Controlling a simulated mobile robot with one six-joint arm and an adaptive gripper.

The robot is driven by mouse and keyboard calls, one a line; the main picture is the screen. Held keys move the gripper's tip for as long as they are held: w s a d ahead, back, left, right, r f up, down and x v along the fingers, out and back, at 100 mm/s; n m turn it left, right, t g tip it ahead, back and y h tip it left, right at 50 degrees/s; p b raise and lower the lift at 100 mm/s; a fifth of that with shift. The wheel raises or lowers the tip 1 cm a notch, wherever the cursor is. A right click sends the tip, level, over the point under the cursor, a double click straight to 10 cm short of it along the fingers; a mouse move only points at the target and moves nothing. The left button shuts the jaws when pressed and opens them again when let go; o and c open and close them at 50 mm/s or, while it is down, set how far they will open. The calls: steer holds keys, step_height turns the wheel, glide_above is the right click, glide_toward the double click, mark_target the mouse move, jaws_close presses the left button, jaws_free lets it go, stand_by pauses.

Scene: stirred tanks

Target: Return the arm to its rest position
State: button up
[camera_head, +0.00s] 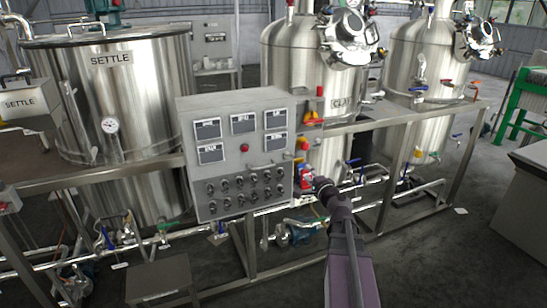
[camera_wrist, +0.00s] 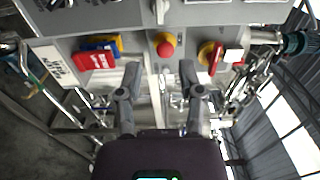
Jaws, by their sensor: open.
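My arm reaches up from the bottom centre of the head view. Its gripper (camera_head: 310,182) is beside the lower right edge of the grey control panel (camera_head: 205,185). In the wrist view my gripper (camera_wrist: 158,78) has its two dark fingers spread apart, with nothing between them. Beyond the fingertips are a red round button (camera_wrist: 165,48), a red block (camera_wrist: 93,60) with blue and yellow ones behind it, and a yellow ring with a red handle (camera_wrist: 210,55). The fingertips are hard to make out in the head view.
A large steel SETTLE tank (camera_head: 130,90) stands at left, and two more vessels (camera_head: 290,60) (camera_head: 415,60) stand behind. Metal rails and pipes with valves (camera_head: 285,235) run close around the arm. A grey step (camera_head: 158,278) is on the floor. Open floor (camera_head: 450,260) shows at lower right.

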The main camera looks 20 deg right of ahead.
steer(key=s+a+f+n+g+y+p, duration=0.1)
steer(key=a+f+n+g+y, duration=0.2)
steer(key=a, duration=0.4)
steer(key=s+a+f+n+g+y+p, duration=0.1)
steer(key=a+n+g, duration=0.1)
steer(key=a+n, duration=0.35)
steer(key=a+f+n+g+y+p, duration=0.1)
steer(key=a+f+n+g+y, duration=0.15)
steer(key=a, duration=0.55)
steer(key=s+a+f+n+g+h+p, duration=0.2)
steer(key=s+a+n+g+h, duration=0.1)
steer(key=s+g, duration=0.2)
steer(key=s+a+f+n+g+h+p, duration=0.1)
steer(key=s+a+f+n+g+h, duration=0.2)
steer(key=s, duration=0.7)
steer(key=shift+a+f+n+g+p, duration=0.15)
steer(key=shift+a+n+g+p, duration=0.35)
steer(key=shift+g, duration=0.75)
steer(key=shift+w+d, duration=0.2)
steer(key=shift+d, duration=0.05)
